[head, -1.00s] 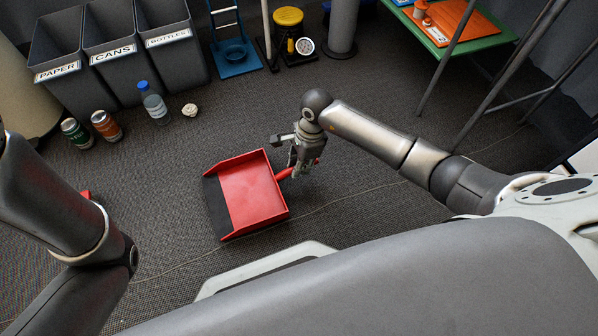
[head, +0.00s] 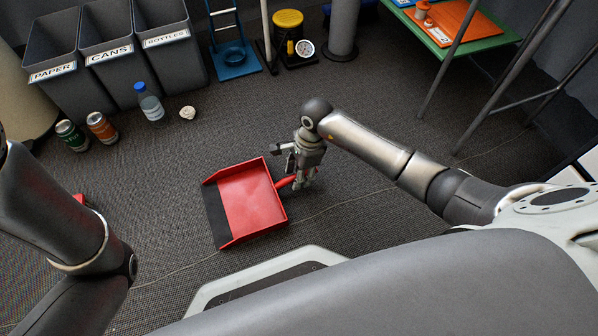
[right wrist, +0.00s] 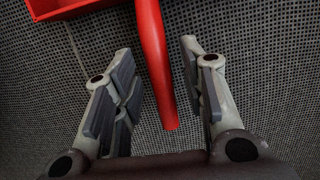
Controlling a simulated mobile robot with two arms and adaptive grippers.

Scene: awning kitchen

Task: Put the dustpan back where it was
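The red dustpan (head: 252,200) lies on the grey carpet in the middle of the head view, its dark lip facing left and its handle (head: 285,182) pointing right. My right gripper (head: 303,180) is at the handle. In the right wrist view the red handle (right wrist: 153,60) runs down between the two fingers of my right gripper (right wrist: 160,85), with a gap on each side. The gripper is open and holds nothing. The dustpan's pan (right wrist: 65,8) shows at the upper left there. My left arm is at the left of the head view; its gripper is out of sight.
Bins for paper (head: 52,72), cans (head: 110,54) and bottles (head: 167,38) stand at the back left. Two cans (head: 101,128), a bottle (head: 150,104) and a crumpled ball (head: 187,112) are before them. A small red thing (head: 80,198) is partly hidden by my left arm.

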